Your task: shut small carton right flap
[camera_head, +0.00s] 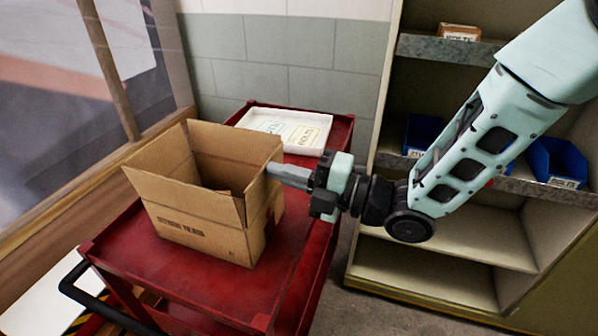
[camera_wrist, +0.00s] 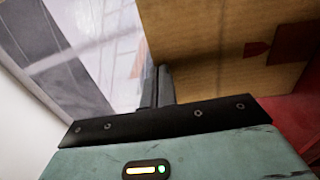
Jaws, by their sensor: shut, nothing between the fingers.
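A small open cardboard carton (camera_head: 203,220) stands on the red cart in the head view, with its flaps raised. Its right flap (camera_head: 262,172) stands up at the right side, and the fingers of my gripper (camera_head: 272,170) are at that flap's edge. My gripper is shut with nothing between its fingers. In the wrist view the shut fingers (camera_wrist: 157,75) point at a brown cardboard face (camera_wrist: 215,45) that fills the upper right. I cannot tell whether the fingertips touch the cardboard. The inside of the carton is mostly hidden by its walls.
The red cart (camera_head: 190,275) has free room in front of the carton. A white tray (camera_head: 322,142) with labels lies behind it. Shelving (camera_head: 440,265) with blue bins (camera_head: 556,160) stands at the right. A window frame (camera_head: 112,75) is at the left.

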